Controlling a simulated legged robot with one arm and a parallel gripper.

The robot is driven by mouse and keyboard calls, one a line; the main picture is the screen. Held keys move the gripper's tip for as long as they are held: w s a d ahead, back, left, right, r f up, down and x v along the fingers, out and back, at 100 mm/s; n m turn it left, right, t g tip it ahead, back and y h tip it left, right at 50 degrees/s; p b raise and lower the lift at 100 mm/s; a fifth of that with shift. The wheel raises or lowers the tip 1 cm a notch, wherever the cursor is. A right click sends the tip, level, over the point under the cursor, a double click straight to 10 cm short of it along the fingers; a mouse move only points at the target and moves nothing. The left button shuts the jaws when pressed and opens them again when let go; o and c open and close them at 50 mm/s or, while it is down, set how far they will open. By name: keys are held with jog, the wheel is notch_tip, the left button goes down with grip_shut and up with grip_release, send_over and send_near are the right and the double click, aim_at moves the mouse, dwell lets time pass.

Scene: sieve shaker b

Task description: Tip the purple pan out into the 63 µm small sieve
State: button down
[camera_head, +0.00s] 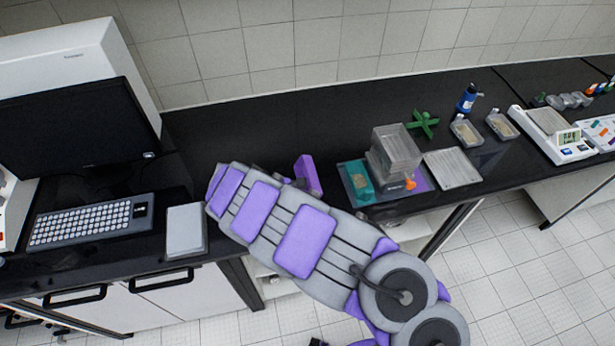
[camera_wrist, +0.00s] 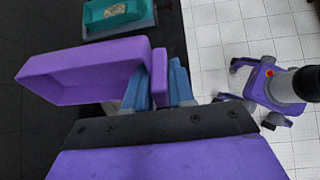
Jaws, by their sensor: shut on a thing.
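The purple pan (camera_wrist: 85,72) is held by its raised end tab between the blue fingers of my gripper (camera_wrist: 163,82). It is off the bench and looks tilted; its contents cannot be made out. In the head view the pan (camera_head: 308,174) shows beyond the end of my arm, and my fingers are hidden there. A small teal container (camera_head: 357,186) with a beige patch sits on a grey tray to the right of the pan; it also shows at the top of the wrist view (camera_wrist: 106,18). No sieve size is readable, so I cannot tell which one is 63 µm.
A flat grey plate (camera_head: 452,169), green star-shaped piece (camera_head: 423,124), sand-filled trays (camera_head: 466,132) and a scale (camera_head: 552,136) lie farther right. Bare bench lies behind the pan.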

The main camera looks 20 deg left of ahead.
jog(key=shift+r+g+y+p, duration=0.55)
jog(key=shift+y+p, duration=0.4)
jog(key=shift+p, duration=2.1)
jog(key=shift+r+g+y+p, duration=0.3)
jog(key=shift+g+y+p, duration=0.5)
jog(key=shift+p, duration=2.2)
jog(key=shift+g+y+p, duration=0.25)
jog(key=shift+y+p, duration=0.6)
jog(key=shift+r+g+y, duration=0.15)
jog(key=shift+g+y, duration=0.35)
jog(key=shift+y, duration=0.3)
jog(key=shift+y, duration=0.3)
jog(key=shift+r+g+y+b, duration=0.15)
jog(key=shift+g+y+b, duration=0.15)
jog(key=shift+g+b, duration=0.2)
jog(key=shift+y+b, duration=0.4)
jog(key=shift+b, duration=0.3)
jog(key=g+y+b, duration=0.1)
jog(key=b, duration=0.3)
jog(key=shift+w, duration=0.1)
